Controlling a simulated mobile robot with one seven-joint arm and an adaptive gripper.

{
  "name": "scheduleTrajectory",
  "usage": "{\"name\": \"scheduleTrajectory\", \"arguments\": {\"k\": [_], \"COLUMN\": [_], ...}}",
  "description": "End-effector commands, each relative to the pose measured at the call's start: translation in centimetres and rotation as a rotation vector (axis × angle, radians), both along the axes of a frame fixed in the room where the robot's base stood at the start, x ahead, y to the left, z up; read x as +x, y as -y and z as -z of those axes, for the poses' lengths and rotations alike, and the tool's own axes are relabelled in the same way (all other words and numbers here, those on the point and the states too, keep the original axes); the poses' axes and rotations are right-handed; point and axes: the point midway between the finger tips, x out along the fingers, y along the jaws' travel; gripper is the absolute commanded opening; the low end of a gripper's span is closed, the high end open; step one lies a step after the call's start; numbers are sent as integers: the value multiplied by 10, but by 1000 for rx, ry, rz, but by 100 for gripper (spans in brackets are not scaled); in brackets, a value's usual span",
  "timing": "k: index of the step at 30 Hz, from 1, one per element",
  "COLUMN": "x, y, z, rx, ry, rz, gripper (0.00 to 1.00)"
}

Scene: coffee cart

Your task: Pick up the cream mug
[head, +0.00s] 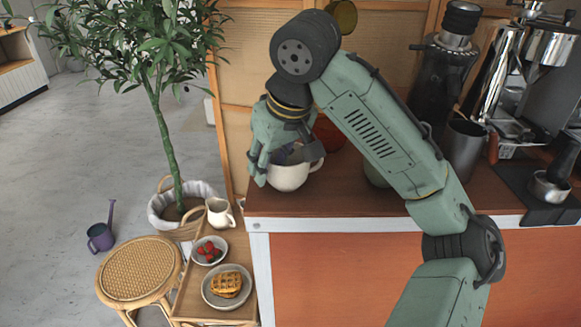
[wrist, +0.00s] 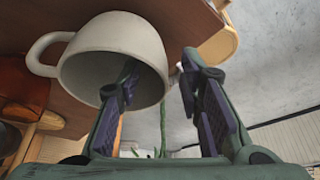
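The cream mug (head: 289,177) stands upright near the left end of the brown counter, its handle to the right. My gripper (head: 262,172) points down at the mug's left side. In the wrist view the mug (wrist: 110,45) fills the upper left, its open mouth toward the camera. My gripper (wrist: 160,72) is open there. One finger reaches into the mug's mouth and the other is outside, with the mug's wall between them. A gap shows between the outer finger and the wall. In the head view the gripper hides part of the mug's rim.
The counter (head: 340,195) ends just left of the mug. A red-orange object (head: 328,132) stands behind it, and a green item (head: 376,172) is partly hidden by my arm. A grey metal pitcher (head: 462,148) stands farther right. Below left are a white jug (head: 219,212) and plates of food.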

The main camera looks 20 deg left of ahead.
Motion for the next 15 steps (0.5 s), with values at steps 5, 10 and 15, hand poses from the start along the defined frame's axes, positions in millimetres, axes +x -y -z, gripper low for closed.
{"name": "scheduleTrajectory", "arguments": {"k": [5,10,15], "x": [0,0,0], "y": [0,0,0], "z": [0,0,0], "rx": [0,0,0], "ry": [0,0,0], "rz": [0,0,0], "gripper": [33,24,13]}}
